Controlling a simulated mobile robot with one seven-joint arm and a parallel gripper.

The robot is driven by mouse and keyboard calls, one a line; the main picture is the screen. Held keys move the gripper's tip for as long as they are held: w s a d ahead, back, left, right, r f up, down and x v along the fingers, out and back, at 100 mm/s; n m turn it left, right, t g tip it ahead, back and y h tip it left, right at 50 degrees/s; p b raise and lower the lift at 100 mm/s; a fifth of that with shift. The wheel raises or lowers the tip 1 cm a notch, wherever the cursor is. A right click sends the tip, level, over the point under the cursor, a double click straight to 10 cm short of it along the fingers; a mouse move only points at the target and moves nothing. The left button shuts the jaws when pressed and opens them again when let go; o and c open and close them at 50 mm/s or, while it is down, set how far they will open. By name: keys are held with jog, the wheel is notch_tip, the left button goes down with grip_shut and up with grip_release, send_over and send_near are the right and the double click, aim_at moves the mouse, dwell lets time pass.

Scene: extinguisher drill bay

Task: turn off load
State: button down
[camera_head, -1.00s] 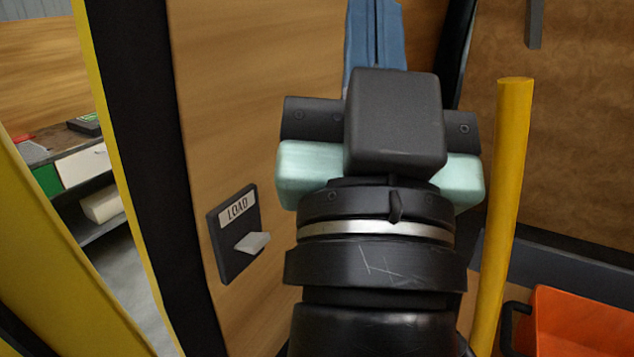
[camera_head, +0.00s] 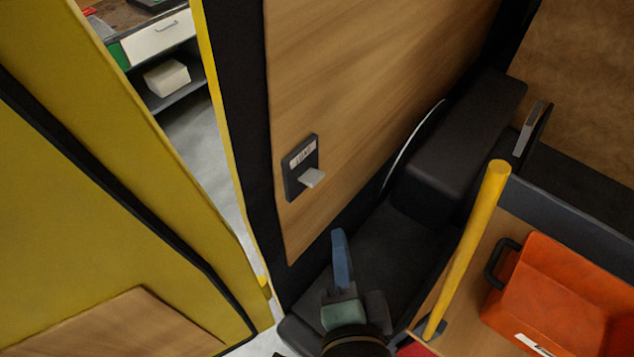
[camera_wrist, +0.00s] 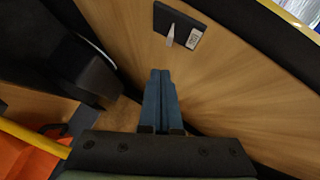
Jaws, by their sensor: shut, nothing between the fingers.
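The load switch (camera_head: 301,168) is a dark plate with a white "LOAD" label and a pale lever, fixed on a wooden wall panel left of centre in the head view. Its lever (camera_head: 312,178) sticks out from the plate. In the wrist view the switch (camera_wrist: 181,27) is at the top, with its lever (camera_wrist: 170,36) pointing down in the picture. My gripper (camera_head: 338,232) has blue fingers pressed together with nothing between them. It is below the switch and apart from it. In the wrist view the fingertips (camera_wrist: 160,71) lie below the lever, with a gap between.
A yellow pole (camera_head: 467,250) stands right of my gripper. An orange bin (camera_head: 555,290) with a black handle is at the right. A dark seat (camera_head: 455,140) is beside the panel. A yellow door (camera_head: 110,180) is at the left, with shelves (camera_head: 160,45) seen through the gap.

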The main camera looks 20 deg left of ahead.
jog(key=shift+w, duration=0.1)
jog(key=b, duration=0.3)
send_near(316, 180)
jog(key=w+d, duration=0.2)
jog(key=w, duration=0.1)
jog(key=a, duration=0.1)
jog(key=w+a+f+p, duration=0.1)
jog(key=w+a+p, duration=0.1)
jog(key=a, duration=0.1)
jog(key=shift+f, duration=0.35)
